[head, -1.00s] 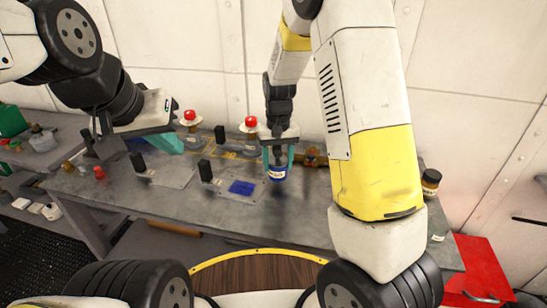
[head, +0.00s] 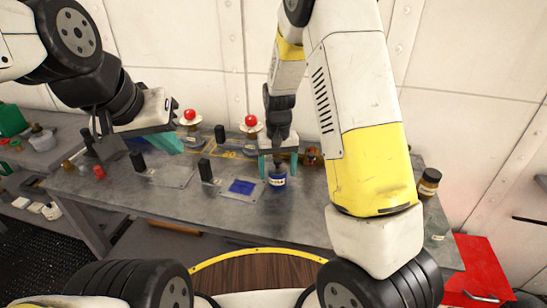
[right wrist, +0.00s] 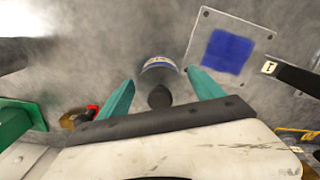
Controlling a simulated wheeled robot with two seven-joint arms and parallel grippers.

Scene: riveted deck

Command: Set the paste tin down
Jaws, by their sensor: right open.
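The right wrist view also shows the tin (right wrist: 159,64), with a dark knob on top. My right gripper (head: 278,168) is open, its teal fingers on either side of the tin with gaps showing. My left gripper (head: 150,143) hangs over the left part of the bench, with a teal finger visible; its opening is unclear.
Two red-topped posts (head: 251,121) stand at the back of the bench (head: 215,208). Black upright blocks (head: 205,170) stand on plates left of the tin. A brown jar (head: 429,183) is at the right end, near a red cabinet (head: 480,265). The front bench strip is clear.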

